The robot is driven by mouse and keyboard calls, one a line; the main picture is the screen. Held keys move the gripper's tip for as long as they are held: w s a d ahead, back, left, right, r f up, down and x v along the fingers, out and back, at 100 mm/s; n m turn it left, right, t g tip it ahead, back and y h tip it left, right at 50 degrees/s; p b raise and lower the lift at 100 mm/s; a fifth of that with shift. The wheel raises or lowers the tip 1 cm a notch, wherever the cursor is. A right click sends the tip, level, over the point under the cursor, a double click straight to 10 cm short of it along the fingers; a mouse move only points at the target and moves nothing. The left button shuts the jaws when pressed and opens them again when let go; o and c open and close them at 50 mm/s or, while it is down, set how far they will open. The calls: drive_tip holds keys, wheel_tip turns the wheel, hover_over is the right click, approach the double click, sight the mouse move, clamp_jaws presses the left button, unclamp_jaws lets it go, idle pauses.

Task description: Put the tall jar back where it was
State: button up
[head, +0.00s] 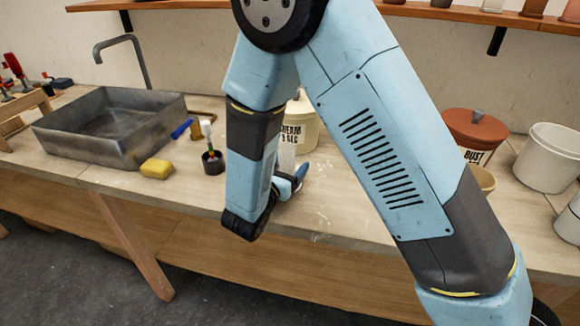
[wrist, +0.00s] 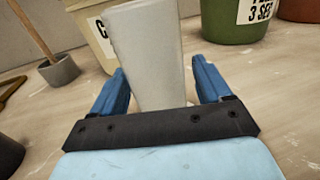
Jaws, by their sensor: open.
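The tall jar (wrist: 148,50) is pale grey-white and plain, wider at the top than lower down. In the wrist view it stands between the two blue fingers of my gripper (wrist: 159,66), which are spread apart. The left finger is very close to the jar or touching it; I cannot tell which. A gap shows between the jar and the right finger. The jar's foot is hidden behind the gripper's dark palm bar. In the head view, only a pale strip of the jar (head: 286,158) shows beside my gripper (head: 299,174), low over the bench; my arm hides much of this area.
A cream bucket (head: 304,132) stands close behind the jar, and a green bucket (wrist: 235,20) behind right. A terracotta bucket (head: 474,130) and white bucket (head: 548,160) are farther right. A dark cup (head: 213,164), yellow sponge (head: 156,168) and metal basin (head: 110,125) are left.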

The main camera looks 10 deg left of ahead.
drive_tip(key=shift+r, duration=0.15)
drive_tip(key=v, duration=1.2)
